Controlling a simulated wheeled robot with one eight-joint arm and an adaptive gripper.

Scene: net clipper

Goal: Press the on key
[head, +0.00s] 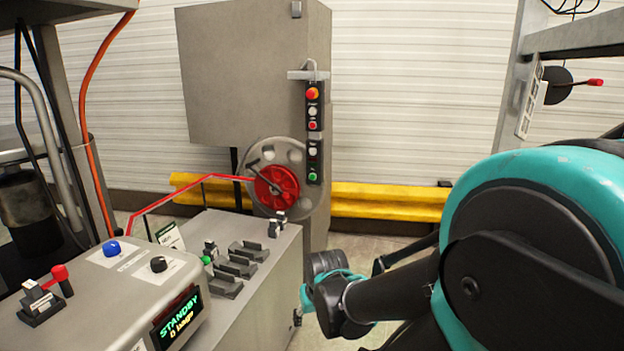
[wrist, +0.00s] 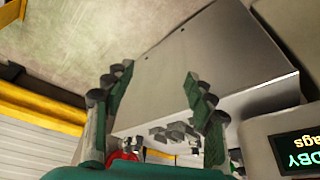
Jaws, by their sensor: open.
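A dark vertical button panel (head: 313,130) hangs on the grey cabinet in the head view. It has a red-and-yellow mushroom button (head: 312,94) on top, white and red buttons below it, and a green button (head: 312,177) at the bottom. Its labels are too small to read, so I cannot tell which is the on key. My gripper (wrist: 155,95) is open and empty in the wrist view, its green fingers spread over the grey bench. The button panel cannot be made out in the wrist view.
A grey control box (head: 130,275) with blue and black knobs and a "STANDBY" display (head: 180,312) stands at lower left. The bench (head: 265,280) carries several small levers. A red reel (head: 277,187) and yellow rail (head: 390,200) are behind. Floor shows between bench and arm.

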